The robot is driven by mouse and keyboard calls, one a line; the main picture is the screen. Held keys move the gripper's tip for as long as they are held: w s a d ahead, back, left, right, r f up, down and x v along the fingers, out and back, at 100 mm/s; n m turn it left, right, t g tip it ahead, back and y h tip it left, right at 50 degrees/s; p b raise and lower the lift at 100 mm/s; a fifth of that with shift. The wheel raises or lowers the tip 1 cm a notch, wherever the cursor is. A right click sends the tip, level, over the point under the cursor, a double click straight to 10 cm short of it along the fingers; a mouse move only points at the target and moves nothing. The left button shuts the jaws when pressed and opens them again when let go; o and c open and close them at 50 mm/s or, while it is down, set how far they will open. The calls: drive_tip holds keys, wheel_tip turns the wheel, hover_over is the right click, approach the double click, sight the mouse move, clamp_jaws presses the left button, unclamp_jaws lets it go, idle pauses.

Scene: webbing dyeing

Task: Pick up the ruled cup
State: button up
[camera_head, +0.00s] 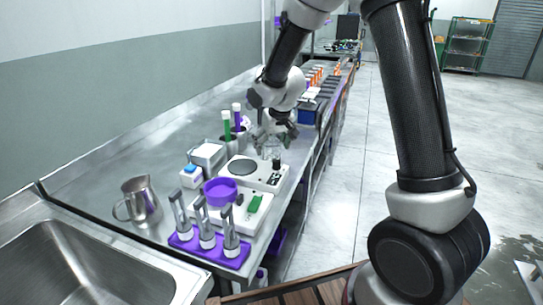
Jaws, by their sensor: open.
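My gripper (274,136) is over the bench, just above the back part of a white flat device, pointing down and open. A small clear vessel (271,151) shows right below the fingers and looks like the ruled cup. Its markings are too small to read. The fingers partly hide its top, and I cannot tell whether they are around it or only above it.
The white device (262,181) has a round plate and dark knob. In front stand a purple bowl (220,190), a purple rack (208,250) with several tools, and a metal jug (141,200). Green and purple tubes (227,125) stand left of my gripper. A sink (80,265) is front left.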

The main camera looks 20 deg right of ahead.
drive_tip(key=c, duration=1.2)
drive_tip(key=shift+r, duration=0.1)
